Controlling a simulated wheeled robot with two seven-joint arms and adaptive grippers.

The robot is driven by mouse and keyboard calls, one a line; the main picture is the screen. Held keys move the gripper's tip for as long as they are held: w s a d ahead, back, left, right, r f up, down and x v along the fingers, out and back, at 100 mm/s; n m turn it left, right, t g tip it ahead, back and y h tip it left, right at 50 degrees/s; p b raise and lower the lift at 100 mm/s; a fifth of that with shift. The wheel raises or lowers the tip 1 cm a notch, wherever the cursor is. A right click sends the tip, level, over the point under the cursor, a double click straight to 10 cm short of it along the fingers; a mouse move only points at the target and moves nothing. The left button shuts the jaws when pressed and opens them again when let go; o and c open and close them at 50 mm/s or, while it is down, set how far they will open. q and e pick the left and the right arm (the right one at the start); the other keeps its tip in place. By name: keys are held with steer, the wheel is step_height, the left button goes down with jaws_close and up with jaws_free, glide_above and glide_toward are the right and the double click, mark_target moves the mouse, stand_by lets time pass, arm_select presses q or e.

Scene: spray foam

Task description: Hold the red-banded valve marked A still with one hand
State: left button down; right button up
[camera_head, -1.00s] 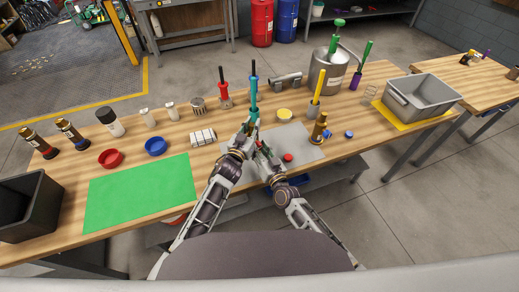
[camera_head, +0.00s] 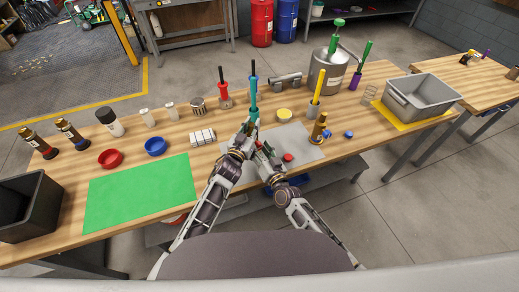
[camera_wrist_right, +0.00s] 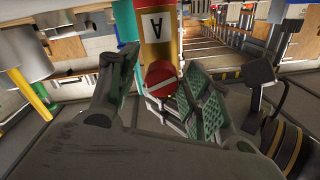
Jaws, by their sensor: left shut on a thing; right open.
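My left gripper (camera_head: 249,128) is shut on the valve, above and slightly left of my right gripper (camera_head: 262,149). My right gripper is open; in the right wrist view its dark finger is left of the valve's red end, and green gridded pads lie to the right. I cannot tell whether the right gripper touches the valve.
A teal stick (camera_head: 253,95) stands just behind the grippers. A grey mat (camera_head: 306,147) with a red cap (camera_head: 288,157) lies to the right, near a brass-coloured valve (camera_head: 319,128). A white ribbed block (camera_head: 202,137) is left. The green mat (camera_head: 140,195) is clear.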

steer(key=shift+a+n, duration=0.2)
steer(key=shift+n, duration=0.2)
steer(key=shift+s+n, duration=0.1)
steer(key=shift+n, duration=0.4)
steer(key=shift+d+n, duration=0.1)
steer(key=shift+n, duration=1.2)
steer(key=shift+d, duration=0.1)
steer(key=v, duration=1.1)
steer(key=shift+s, duration=0.35)
steer(key=shift+d, duration=0.1)
steer(key=shift+w, duration=0.15)
steer(key=shift+w+r+y, duration=0.1)
steer(key=shift+w+y, duration=0.2)
steer(key=shift+w, duration=0.3)
steer(key=shift+w, duration=0.15)
